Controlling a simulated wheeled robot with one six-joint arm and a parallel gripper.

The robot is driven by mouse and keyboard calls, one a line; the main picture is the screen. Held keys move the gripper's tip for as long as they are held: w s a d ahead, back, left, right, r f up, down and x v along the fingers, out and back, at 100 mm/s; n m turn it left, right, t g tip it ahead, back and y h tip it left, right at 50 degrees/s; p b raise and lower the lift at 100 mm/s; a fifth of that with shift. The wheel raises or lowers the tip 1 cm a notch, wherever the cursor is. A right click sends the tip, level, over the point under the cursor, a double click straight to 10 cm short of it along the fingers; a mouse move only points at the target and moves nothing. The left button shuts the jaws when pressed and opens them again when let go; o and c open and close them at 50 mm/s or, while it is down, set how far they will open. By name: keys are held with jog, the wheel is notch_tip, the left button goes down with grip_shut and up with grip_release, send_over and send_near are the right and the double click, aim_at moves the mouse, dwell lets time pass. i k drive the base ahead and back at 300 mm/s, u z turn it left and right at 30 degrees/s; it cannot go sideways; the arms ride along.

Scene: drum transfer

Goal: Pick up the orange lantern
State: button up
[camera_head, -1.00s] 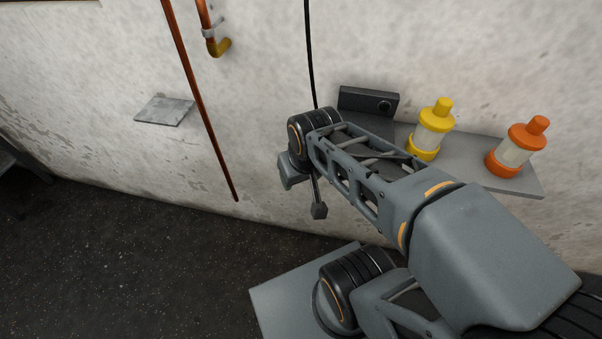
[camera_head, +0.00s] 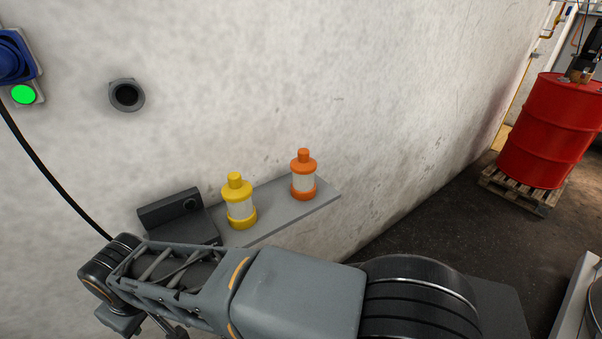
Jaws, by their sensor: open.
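The orange lantern (camera_head: 303,176) has a pale clear middle and an orange cap and base. It stands upright near the right end of a grey wall shelf (camera_head: 283,221). A similar yellow lantern (camera_head: 239,203) stands upright to its left. My arm crosses the lower part of the picture, in front of and below the shelf. My gripper (camera_head: 148,326) is partly in view at the lower left, open, cut by the bottom edge and partly hidden by my arm. It is well to the left of the orange lantern and apart from it.
A dark box (camera_head: 171,208) sits at the shelf's left end. The wall is directly behind the shelf, with a round dark socket (camera_head: 127,95) and a black cable (camera_head: 42,165). A red drum (camera_head: 551,130) stands on a wooden pallet (camera_head: 516,190) at right. Open floor lies between.

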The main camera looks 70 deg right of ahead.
aim_at(304, 167)
jog(key=u, duration=1)
jog(key=k, duration=0.6)
jog(key=z, duration=1.35)
